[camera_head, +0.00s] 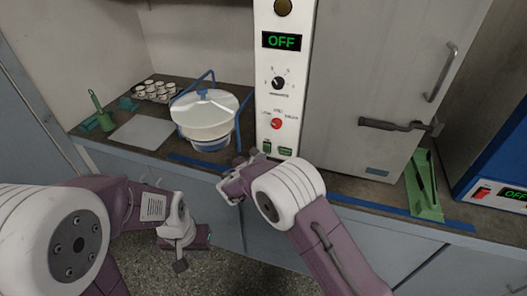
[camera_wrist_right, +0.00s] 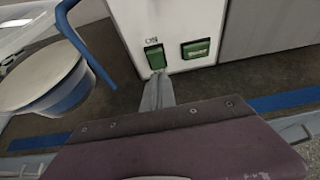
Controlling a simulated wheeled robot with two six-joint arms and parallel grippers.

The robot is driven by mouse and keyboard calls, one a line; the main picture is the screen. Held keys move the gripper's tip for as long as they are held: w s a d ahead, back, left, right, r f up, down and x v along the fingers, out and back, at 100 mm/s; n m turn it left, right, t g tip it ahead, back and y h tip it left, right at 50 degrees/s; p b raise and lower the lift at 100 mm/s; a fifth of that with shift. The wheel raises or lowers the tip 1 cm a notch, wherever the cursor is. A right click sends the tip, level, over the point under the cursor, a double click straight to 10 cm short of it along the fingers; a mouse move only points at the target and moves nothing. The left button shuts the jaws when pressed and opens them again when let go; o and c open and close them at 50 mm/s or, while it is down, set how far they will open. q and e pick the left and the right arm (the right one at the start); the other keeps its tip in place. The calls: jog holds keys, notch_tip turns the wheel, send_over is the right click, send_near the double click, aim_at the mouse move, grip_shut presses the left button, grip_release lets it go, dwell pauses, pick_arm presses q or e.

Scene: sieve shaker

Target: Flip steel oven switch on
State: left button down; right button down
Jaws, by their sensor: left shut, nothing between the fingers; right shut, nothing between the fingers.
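The steel oven (camera_head: 368,85) stands on the bench with a white control panel (camera_head: 265,70) whose display (camera_head: 281,41) reads OFF in green. Low on the panel are two green parts. The left one, a green switch (camera_wrist_right: 154,57) under an "ON" label, also shows small in the head view (camera_head: 266,147). The right one is a green rectangle (camera_wrist_right: 196,48). My right gripper (camera_wrist_right: 158,76) is shut and empty, its tips just below the left switch; contact cannot be told. It is also in the head view (camera_head: 238,163). My left gripper (camera_head: 181,262) is shut, empty and low before the bench.
A white sieve pan with a blue handle (camera_head: 205,112) stands left of the panel, close to my right gripper. A grey plate (camera_head: 140,132), a cup tray (camera_head: 155,91) and green tools (camera_head: 100,112) lie further left. A green holder (camera_head: 424,190) and blue device (camera_head: 497,160) are right.

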aim_at(267, 147)
jog(key=shift+w+d+r, duration=0.25)
jog(key=shift+w+r, duration=0.1)
jog(key=shift+w, duration=0.35)
jog(key=shift+w+d+r, duration=0.2)
jog(key=shift+w+r, duration=0.15)
jog(key=shift+w, duration=0.3)
jog(key=shift+r+p, duration=0.2)
jog(key=shift+p, duration=0.35)
jog(key=shift+w+d+r+g+p, duration=0.15)
jog(key=shift+r+p, duration=0.1)
jog(key=shift+p, duration=0.3)
jog(key=shift+w+a+r+g+p, duration=0.15)
jog(key=shift+r+p, duration=0.1)
jog(key=shift+p, duration=0.25)
jog(key=shift+d+f, duration=0.1)
jog(key=shift+f, duration=0.45)
jog(key=shift+r, duration=0.1)
